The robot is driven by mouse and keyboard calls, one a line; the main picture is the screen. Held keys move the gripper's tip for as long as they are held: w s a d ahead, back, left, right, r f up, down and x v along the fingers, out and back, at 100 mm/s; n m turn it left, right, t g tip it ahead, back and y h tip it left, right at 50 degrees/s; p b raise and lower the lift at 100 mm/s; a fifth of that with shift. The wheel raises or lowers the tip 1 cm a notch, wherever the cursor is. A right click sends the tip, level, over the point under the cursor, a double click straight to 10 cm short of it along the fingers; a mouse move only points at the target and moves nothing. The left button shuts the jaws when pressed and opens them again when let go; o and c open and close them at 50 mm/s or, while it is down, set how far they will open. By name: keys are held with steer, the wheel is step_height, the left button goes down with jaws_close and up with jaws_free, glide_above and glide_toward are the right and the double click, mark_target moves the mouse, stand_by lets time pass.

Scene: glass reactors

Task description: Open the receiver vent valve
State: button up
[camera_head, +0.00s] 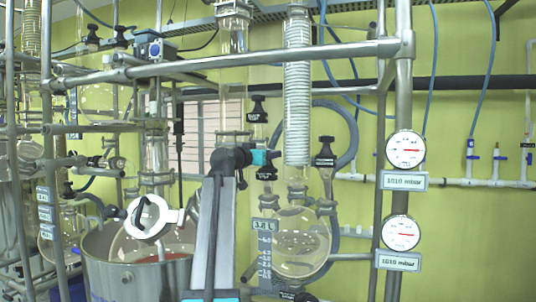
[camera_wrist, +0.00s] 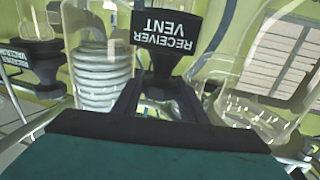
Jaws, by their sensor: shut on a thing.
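The receiver vent valve (camera_wrist: 165,38) has a black handle with a white "RECEIVER VENT" label, which appears upside down in the wrist view. In the head view its black body (camera_head: 266,173) shows just left of the coiled glass condenser, partly behind my gripper. My gripper (camera_wrist: 156,98) has its dark fingers on either side of the valve's stem part, below the label, and is shut on it. In the head view my gripper (camera_head: 265,158) reaches in from the left. The exact contact between fingers and valve is partly hidden.
The coiled condenser (camera_head: 298,85) stands close on the right, above a round receiver flask (camera_head: 302,245). A receiver vacuum valve (camera_wrist: 38,45) shows at the left in the wrist view. Metal rack bars (camera_head: 260,60) cross above. Two gauges (camera_head: 405,150) (camera_head: 400,233) hang on the right post.

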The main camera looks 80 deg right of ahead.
steer(key=shift+a+r+n+t+h+p, duration=0.15)
steer(key=shift+n+t+h+p, duration=0.35)
steer(key=shift+n+t+p, duration=0.95)
steer(key=n+t+p, duration=0.1)
steer(key=t+p, duration=0.1)
steer(key=p, duration=0.3)
steer(key=n+t+p, duration=0.1)
steer(key=t+p, duration=0.2)
steer(key=p, duration=0.3)
steer(key=shift+n+t, duration=0.35)
steer(key=shift+f+t+b, duration=0.3)
steer(key=shift+n+t+b, duration=0.7)
steer(key=shift+t+b, duration=0.1)
steer(key=shift+b, duration=0.2)
steer(key=t+b, duration=0.1)
steer(key=b, duration=0.2)
steer(key=shift+f+n+y, duration=0.1)
steer(key=shift+n+y, duration=0.2)
steer(key=shift+n, duration=0.1)
steer(key=shift+w+b, duration=0.1)
steer(key=shift+b, duration=0.2)
steer(key=o, duration=0.9)
steer(key=shift+r, duration=0.2)
steer(key=shift+c, duration=0.2)
